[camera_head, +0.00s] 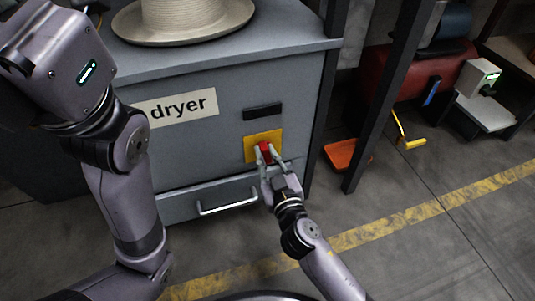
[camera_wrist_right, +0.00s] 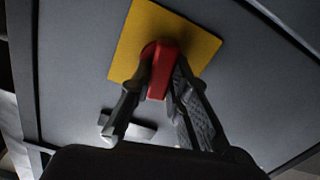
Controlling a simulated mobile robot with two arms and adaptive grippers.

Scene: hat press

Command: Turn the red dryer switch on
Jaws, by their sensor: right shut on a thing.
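The red dryer switch (camera_head: 265,151) sits on a yellow plate (camera_head: 277,137) on the front of the grey dryer cabinet (camera_head: 222,135). My right gripper (camera_head: 266,156) is at the plate, with its fingers on both sides of the switch. In the right wrist view, the red switch (camera_wrist_right: 161,72) stands between the two fingertips of my right gripper (camera_wrist_right: 160,80), in front of the yellow plate (camera_wrist_right: 190,35). The gripper is shut on the switch, and the fingers cover part of its sides. My left arm rises at the left; its gripper is out of view.
A tan hat (camera_head: 190,18) lies on top of the cabinet. A drawer handle (camera_head: 228,205) sticks out below the switch. A dark post (camera_head: 385,100) and a red machine (camera_head: 400,75) stand to the right. An orange pedal (camera_head: 342,154) is on the floor. The floor at front right is clear.

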